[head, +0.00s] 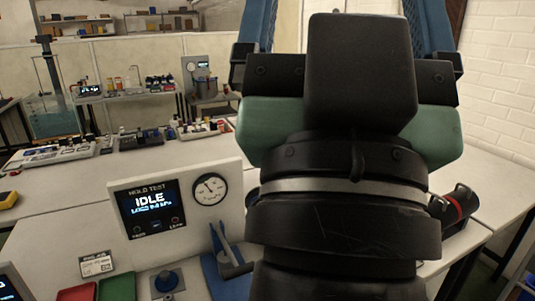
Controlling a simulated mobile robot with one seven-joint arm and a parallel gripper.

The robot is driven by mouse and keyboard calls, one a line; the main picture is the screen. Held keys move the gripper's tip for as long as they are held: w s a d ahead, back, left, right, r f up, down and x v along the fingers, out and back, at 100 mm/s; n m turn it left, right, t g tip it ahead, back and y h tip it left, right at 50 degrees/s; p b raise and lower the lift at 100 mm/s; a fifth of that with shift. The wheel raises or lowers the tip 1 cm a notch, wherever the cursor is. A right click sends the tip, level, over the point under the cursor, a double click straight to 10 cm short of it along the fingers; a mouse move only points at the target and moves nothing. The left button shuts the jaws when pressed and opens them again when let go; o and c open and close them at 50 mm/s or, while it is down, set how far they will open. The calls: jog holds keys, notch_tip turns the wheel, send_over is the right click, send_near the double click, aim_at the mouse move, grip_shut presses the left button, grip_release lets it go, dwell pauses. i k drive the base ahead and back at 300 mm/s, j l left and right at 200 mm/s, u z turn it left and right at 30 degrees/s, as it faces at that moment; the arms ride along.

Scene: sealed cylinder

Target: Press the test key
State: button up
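The hold test panel (228,213) stands on the near bench at left centre. Its dark screen (153,207) reads IDLE, with a smaller line below that I cannot read surely. A small blue-edged mark (156,225) sits low on the screen between two small round marks; whether it is the test key, I cannot tell. A round dial (209,189) is beside the screen. My gripper (345,25) is at the top right, beyond the panel and away from it. Its two blue fingers stand wide apart; their tips are cut off and the space between is mostly hidden.
A blue knob on a plate (167,281) and a blue cradle (228,262) are before the panel. Red (77,293) and green (117,288) trays lie at the lower left. A black cylinder with a red band (457,206) is partly hidden by my arm. Benches behind hold instruments.

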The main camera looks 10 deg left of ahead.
aim_at(156, 224)
jog(key=i+j+u, duration=0.15)
jog(key=i+u, duration=0.15)
jog(key=i, duration=0.15)
jog(key=i+u, duration=0.3)
jog(key=i, duration=0.15)
